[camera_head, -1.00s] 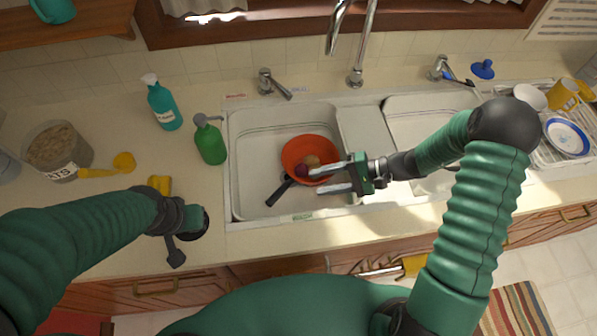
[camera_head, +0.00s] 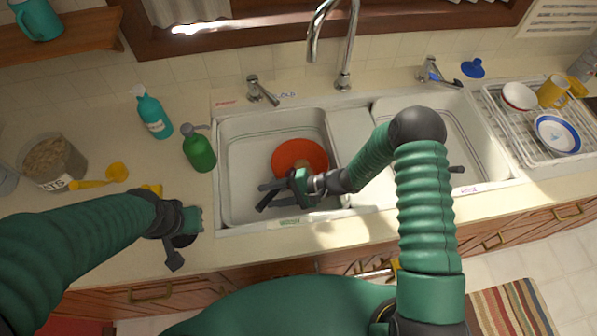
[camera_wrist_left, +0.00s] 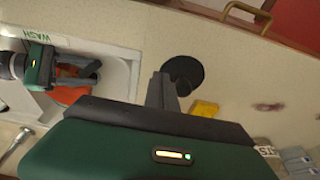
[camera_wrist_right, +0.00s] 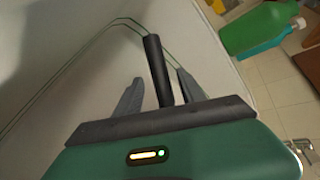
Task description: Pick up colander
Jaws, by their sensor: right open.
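The orange colander (camera_head: 298,153) sits in the left sink basin. Its black handle points toward the basin's front left and also shows in the right wrist view (camera_wrist_right: 156,68). A round brownish item lies in the colander, partly hidden. My right gripper (camera_head: 270,193) is open in the basin, at the colander's near side. In the right wrist view the handle lies between its two spread fingers; contact cannot be told. My left gripper (camera_wrist_left: 165,90) looks shut and empty, above the counter left of the sink, near a black disc (camera_wrist_left: 184,74).
A green bottle (camera_head: 199,152) and a teal bottle (camera_head: 153,114) stand left of the sink. A faucet (camera_head: 345,60) rises behind it. The divider (camera_head: 352,138) separates the right basin. A dish rack (camera_head: 500,130) stands at the right.

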